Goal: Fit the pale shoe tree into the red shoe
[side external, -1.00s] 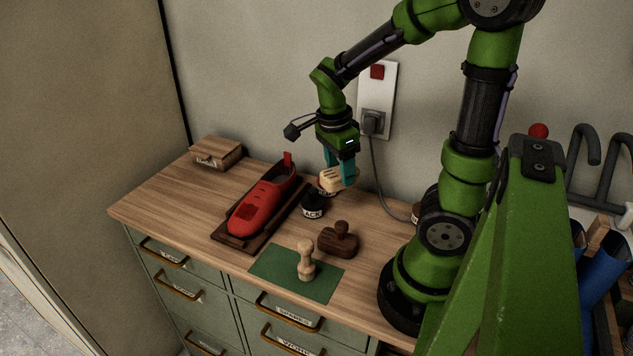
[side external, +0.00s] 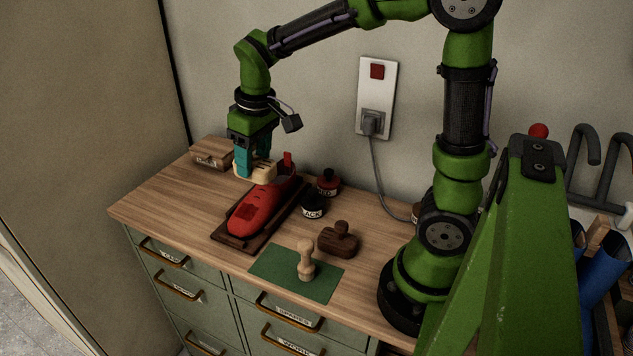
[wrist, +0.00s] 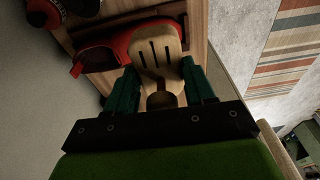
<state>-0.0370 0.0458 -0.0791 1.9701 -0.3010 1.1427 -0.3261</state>
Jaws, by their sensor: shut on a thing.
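The pale shoe tree (side external: 256,174) is held between the teal fingers of my gripper (side external: 254,167). In the wrist view the slotted shoe tree (wrist: 158,52) sits between the fingers (wrist: 161,80), with a brown knob near the palm. The red shoe (side external: 257,206) lies on a dark board, its raised red heel tab at the back. The shoe tree is above the shoe's upper part and overlaps it in the side view. In the wrist view part of the red shoe (wrist: 97,57) shows beside and behind the shoe tree. I cannot tell whether they touch.
A small wooden box (side external: 209,158) stands at the back left. A black pot (side external: 312,207) and a red-and-black pot (side external: 328,183) stand right of the shoe. A dark wooden-handled tool (side external: 340,240) is near a pale peg-like piece (side external: 306,262) on a green mat (side external: 272,265).

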